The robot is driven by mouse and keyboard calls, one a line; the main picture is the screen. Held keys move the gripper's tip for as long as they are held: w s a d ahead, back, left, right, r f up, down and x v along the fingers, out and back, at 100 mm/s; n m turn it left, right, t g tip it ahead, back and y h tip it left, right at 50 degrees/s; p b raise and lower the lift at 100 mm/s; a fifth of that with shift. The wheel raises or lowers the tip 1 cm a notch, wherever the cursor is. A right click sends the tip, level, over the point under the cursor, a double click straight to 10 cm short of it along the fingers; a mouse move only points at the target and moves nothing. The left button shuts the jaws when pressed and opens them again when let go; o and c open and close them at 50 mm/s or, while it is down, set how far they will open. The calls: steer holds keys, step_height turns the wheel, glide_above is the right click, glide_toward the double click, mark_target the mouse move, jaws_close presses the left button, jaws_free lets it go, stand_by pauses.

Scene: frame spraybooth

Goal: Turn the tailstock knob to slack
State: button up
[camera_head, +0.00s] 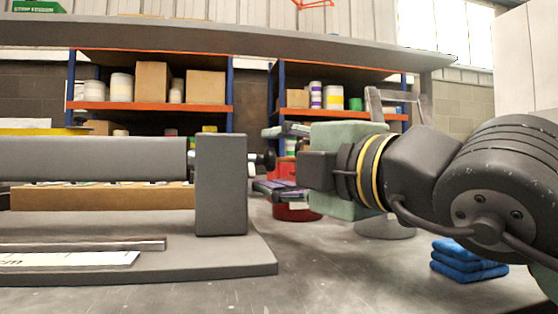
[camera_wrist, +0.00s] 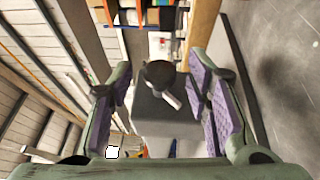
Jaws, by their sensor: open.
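The tailstock is a grey upright block (camera_head: 220,190) at the right end of a grey base. Its dark knob (camera_head: 264,160) sticks out from the block's right face. In the wrist view the knob (camera_wrist: 158,73) is a dark round shape with a pale bar beside it, in front of the grey block (camera_wrist: 165,122). My gripper (camera_head: 270,160) comes in from the right, open, one finger above the knob's height and one below. In the wrist view my gripper (camera_wrist: 158,82) has its purple-padded fingers either side of the knob, with gaps showing. I cannot tell which setting the knob has.
A long grey roller (camera_head: 90,158) lies left of the block, above a brown bar (camera_head: 100,197). A red can (camera_head: 296,208) stands behind my gripper. Folded blue cloths (camera_head: 466,262) lie at the bench's right. Shelves with boxes (camera_head: 205,87) and tubs stand behind.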

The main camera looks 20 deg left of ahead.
steer(key=v, duration=1.2)
steer(key=shift+s, duration=0.1)
